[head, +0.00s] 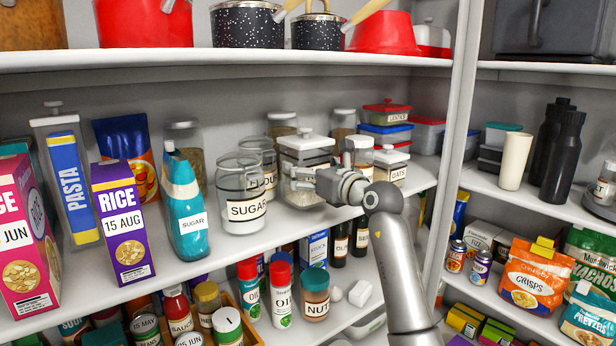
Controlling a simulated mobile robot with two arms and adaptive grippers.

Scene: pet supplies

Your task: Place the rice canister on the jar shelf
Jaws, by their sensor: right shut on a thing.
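My right gripper (340,186) reaches in from the lower right and is shut on a clear canister with a white lid (304,152), which looks like the rice canister. Its label is not visible, and pale contents show at its bottom. The gripper covers part of its right side. The canister is upright over the jar shelf (272,232), just right of the glass sugar jar (241,208). I cannot tell whether its base touches the shelf. My left gripper is not in view.
A flour jar (262,182) stands behind the sugar jar. An oats container (392,168) and stacked lidded boxes (385,130) stand to the right. A blue sugar bag (184,212) and a purple rice box (122,222) stand left.

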